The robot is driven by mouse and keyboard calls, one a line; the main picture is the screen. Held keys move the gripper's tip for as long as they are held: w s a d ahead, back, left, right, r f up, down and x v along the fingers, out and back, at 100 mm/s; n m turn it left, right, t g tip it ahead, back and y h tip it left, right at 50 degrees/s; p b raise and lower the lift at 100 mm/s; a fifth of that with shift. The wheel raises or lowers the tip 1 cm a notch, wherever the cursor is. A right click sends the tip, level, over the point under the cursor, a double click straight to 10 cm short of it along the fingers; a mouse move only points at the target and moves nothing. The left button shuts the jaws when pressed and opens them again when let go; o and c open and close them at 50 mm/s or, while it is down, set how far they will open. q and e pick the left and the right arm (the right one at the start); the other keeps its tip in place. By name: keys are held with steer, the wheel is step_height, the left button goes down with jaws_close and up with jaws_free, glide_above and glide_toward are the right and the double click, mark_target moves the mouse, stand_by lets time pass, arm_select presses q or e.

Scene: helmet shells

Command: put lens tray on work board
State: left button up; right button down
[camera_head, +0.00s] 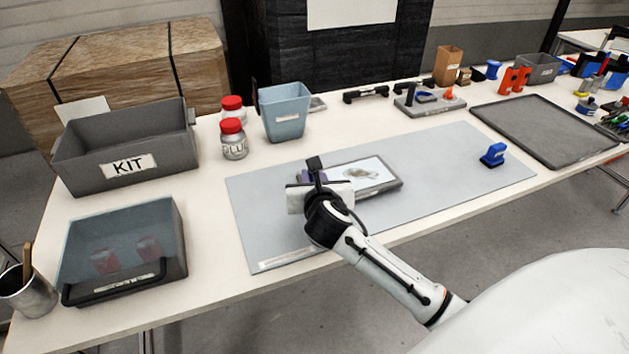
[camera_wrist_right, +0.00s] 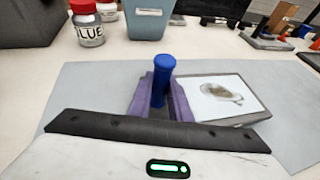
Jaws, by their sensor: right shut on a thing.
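The lens tray (camera_head: 391,186) is a flat dark-rimmed tray with a white inside and a brownish lens shape on it. It is over the grey work board (camera_head: 440,155); whether it rests on it or hangs just above, I cannot tell. In the right wrist view the tray (camera_wrist_right: 245,118) is right of the fingers. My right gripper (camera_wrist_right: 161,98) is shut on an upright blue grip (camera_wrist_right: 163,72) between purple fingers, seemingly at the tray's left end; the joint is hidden. In the head view my right gripper (camera_head: 312,177) covers that end. My left gripper is not in view.
A blue tool (camera_head: 493,154) stands on the board's right part. Glue jars (camera_head: 233,140), a blue-grey bin (camera_head: 285,112), the KIT bin (camera_head: 125,150) and a clear-sided bin (camera_head: 125,250) are left and behind. A dark tray (camera_head: 545,130) lies at right. The board's middle right is clear.

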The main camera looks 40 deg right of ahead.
steer(key=shift+f, duration=0.55)
steer(key=shift+f, duration=0.15)
steer(key=c, duration=1.6)
jaws_free()
steer(key=shift+s+a+r, duration=0.1)
steer(key=shift+r, duration=0.1)
steer(key=p+v, duration=0.1)
steer(key=v, duration=1)
steer(key=shift+s+a+r, duration=0.15)
steer(key=shift+s+a, duration=0.05)
steer(key=shift+s, duration=0.1)
